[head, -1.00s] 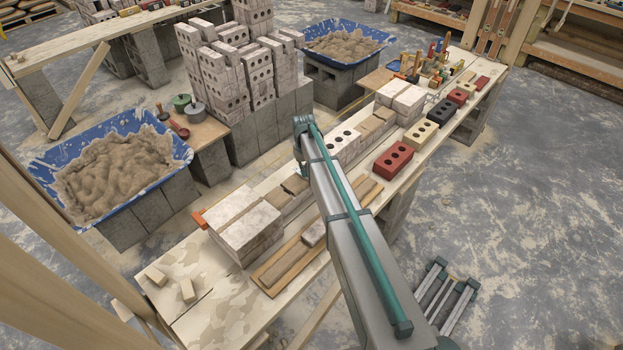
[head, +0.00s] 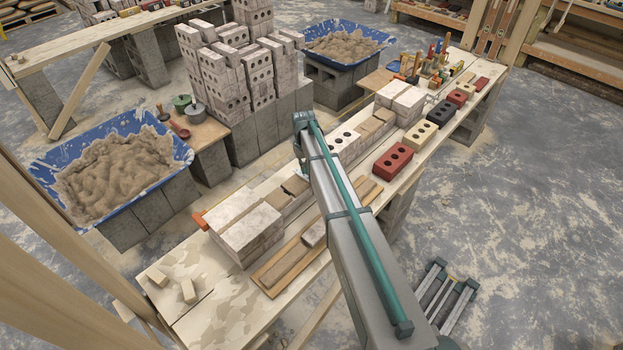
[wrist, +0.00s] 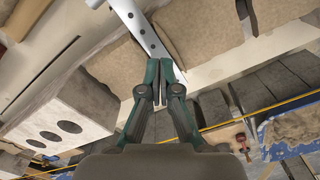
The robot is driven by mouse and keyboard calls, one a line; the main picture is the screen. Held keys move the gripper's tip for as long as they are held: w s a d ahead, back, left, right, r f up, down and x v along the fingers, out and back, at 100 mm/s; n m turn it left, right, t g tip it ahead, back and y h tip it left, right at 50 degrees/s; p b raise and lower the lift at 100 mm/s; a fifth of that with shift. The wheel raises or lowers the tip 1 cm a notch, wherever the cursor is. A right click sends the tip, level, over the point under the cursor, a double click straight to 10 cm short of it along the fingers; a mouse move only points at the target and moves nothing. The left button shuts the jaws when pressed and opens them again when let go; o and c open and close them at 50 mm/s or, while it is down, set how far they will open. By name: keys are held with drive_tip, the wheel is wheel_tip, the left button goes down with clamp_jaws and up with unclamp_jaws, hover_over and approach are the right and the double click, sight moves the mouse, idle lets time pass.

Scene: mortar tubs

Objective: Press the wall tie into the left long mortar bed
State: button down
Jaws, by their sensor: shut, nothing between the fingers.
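The wall tie (wrist: 135,20) is a pale metal strip with several holes. In the wrist view it runs diagonally over tan mortar (wrist: 207,35), from the top edge down behind my fingertips. My gripper (wrist: 159,70) has its teal fingers together, with the tips over the strip's lower part. I cannot tell whether they touch it or how deep the tie sits. In the head view, the mortar bed (head: 297,187) lies on the low wall between the left pale bricks (head: 240,227) and a white holed brick (head: 345,138).
A red brick (head: 393,160) and other holed bricks line the plank's right side. Blue mortar tubs (head: 180,150) stand to the left and at the back, near a tall brick stack (head: 222,85). In the wrist view, a pale holed brick (wrist: 75,105) is close at left.

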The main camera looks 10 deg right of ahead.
sight(305, 176)
wheel_tip(305, 176, up, 6)
drive_tip(key=p, duration=0.2)
drive_tip(key=shift+r, duration=0.2)
idle(0.4)
idle(0.4)
drive_tip(key=s+f+m, duration=0.1)
drive_tip(key=s+f, duration=0.2)
drive_tip(key=s, duration=1.3)
drive_tip(key=s+f, duration=0.3)
drive_tip(key=s, duration=1.4)
drive_tip(key=s+f+g+b, duration=0.1)
drive_tip(key=s+f+g, duration=0.2)
drive_tip(key=s+f, duration=0.8)
drive_tip(key=s+f+g+b, duration=0.2)
drive_tip(key=s+f, duration=0.9)
drive_tip(key=s, duration=0.6)
drive_tip(key=shift+f+g, duration=0.35)
drive_tip(key=shift+g, duration=0.55)
